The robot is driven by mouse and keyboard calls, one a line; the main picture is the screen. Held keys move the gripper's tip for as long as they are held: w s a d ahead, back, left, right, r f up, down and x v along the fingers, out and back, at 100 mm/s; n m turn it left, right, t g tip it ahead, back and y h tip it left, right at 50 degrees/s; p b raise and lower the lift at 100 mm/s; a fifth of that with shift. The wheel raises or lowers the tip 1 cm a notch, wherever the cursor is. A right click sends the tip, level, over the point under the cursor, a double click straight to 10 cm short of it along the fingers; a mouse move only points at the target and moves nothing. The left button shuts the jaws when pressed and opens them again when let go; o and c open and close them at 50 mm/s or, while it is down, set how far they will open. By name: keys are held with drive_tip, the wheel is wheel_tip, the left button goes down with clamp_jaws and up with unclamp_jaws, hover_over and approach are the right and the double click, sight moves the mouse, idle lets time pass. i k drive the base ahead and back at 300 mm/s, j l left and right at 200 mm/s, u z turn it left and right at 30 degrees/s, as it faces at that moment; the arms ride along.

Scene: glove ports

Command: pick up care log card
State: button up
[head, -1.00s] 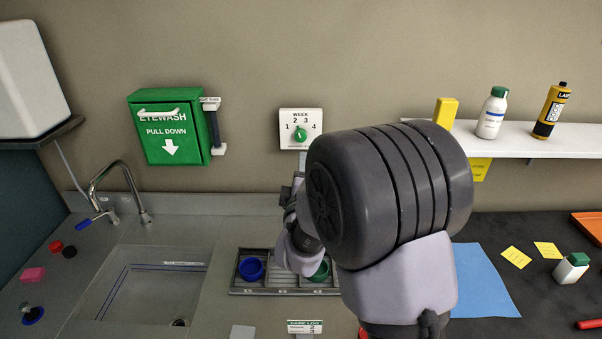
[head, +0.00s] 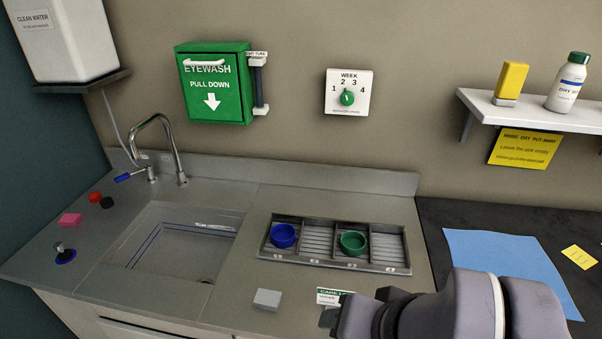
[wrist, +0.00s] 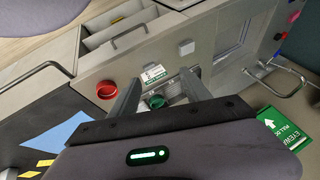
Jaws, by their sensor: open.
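The care log card (head: 333,296) is a small white card with a green header at the front edge of the counter, below the grey rack. Part of my arm overlaps its lower right in the head view. In the wrist view the card (wrist: 153,73) shows between and just beyond the two fingers. My gripper (wrist: 162,82) is open, with nothing between its fingers. Its exact gap to the card is hard to judge. In the head view the fingers are mostly hidden.
A rack (head: 290,259) behind the card holds a blue cup (head: 283,236) and a green cup (head: 353,243). A grey block (head: 267,299) sits left of the card. The sink (head: 180,245) is further left. A blue mat (head: 505,262) lies on the dark counter at right.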

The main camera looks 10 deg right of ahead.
sight(329, 297)
drive_tip(key=k+j, duration=0.1)
drive_tip(key=i+j+z, duration=0.1)
drive_tip(key=j+z, duration=0.15)
drive_tip(key=z, duration=0.15)
drive_tip(key=j+z, duration=0.4)
drive_tip(key=i+j+z, duration=0.1)
drive_tip(key=j+z, duration=0.15)
drive_tip(key=z, duration=0.2)
drive_tip(key=j+z, duration=0.4)
drive_tip(key=l, duration=0.15)
